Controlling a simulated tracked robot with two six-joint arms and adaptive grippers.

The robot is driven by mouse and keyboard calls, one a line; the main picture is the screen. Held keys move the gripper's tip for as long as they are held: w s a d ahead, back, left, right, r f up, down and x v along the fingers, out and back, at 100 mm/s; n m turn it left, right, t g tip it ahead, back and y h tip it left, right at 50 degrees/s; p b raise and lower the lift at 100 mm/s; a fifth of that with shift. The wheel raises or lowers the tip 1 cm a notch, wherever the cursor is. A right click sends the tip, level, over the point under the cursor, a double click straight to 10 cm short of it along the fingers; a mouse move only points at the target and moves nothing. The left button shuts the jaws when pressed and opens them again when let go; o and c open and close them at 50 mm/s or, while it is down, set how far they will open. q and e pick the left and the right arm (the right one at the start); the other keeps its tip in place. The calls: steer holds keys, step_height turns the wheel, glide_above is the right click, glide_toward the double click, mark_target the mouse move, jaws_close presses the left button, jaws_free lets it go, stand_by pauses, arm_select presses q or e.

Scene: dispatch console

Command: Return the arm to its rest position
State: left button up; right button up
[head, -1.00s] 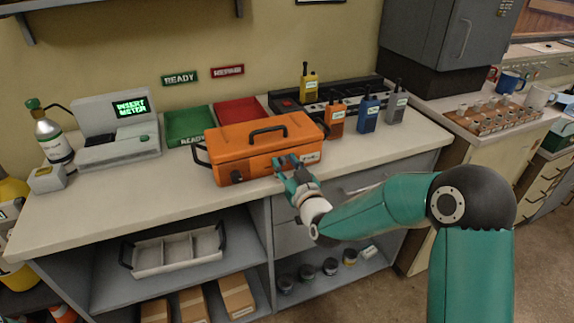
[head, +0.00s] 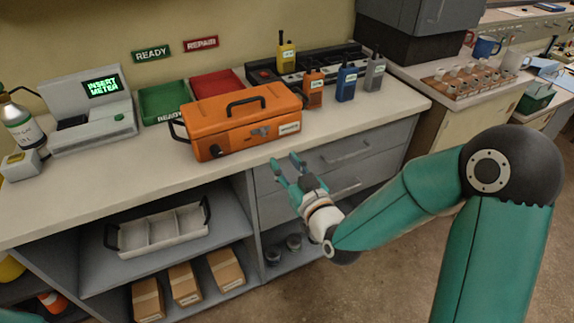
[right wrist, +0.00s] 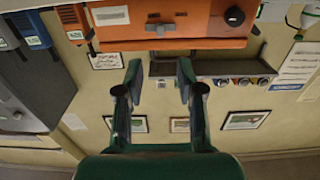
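My right gripper (head: 285,168) is in front of the counter's front edge in the head view, below and to the right of the orange case. Its fingers are spread with nothing between them. In the right wrist view my right gripper (right wrist: 158,75) also shows open and empty, with the orange case (right wrist: 170,25) beyond the fingertips and apart from them. The orange case (head: 220,122) sits closed on the counter, with a dark handle on its lid and a latch on its front. My left gripper is not in view.
The counter (head: 370,125) holds a meter console (head: 92,115), a green tray (head: 163,98), a red tray (head: 217,83) and several radios. Drawers (head: 345,150) are just behind my right gripper. A divided tray (head: 160,232) sits on the shelf below. The floor at right is open.

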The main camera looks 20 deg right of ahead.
steer(key=shift+s, duration=0.2)
stand_by(0.3)
steer(key=s+a+f+g+p, duration=0.1)
steer(key=s+f+g, duration=0.1)
steer(key=f, duration=0.4)
steer(key=s+a+f+g+y+p, duration=0.1)
steer(key=a+f+g+p, duration=0.15)
steer(key=f, duration=0.35)
steer(key=s+a+f+g+p, duration=0.1)
steer(key=s+f+g, duration=0.15)
steer(key=f, duration=0.45)
steer(key=s+a+f+m+g+y, duration=0.1)
steer(key=s+a+f+g, duration=0.1)
steer(key=s+f+g, duration=0.3)
steer(key=s+a+f+m+g+y, duration=0.1)
steer(key=s+a+f+g, duration=0.2)
steer(key=s, duration=1)
steer(key=shift+a+f+m+g, duration=0.15)
steer(key=shift+f+m+g, duration=0.15)
steer(key=shift+f+g, duration=1.35)
steer(key=shift+f+t, duration=0.45)
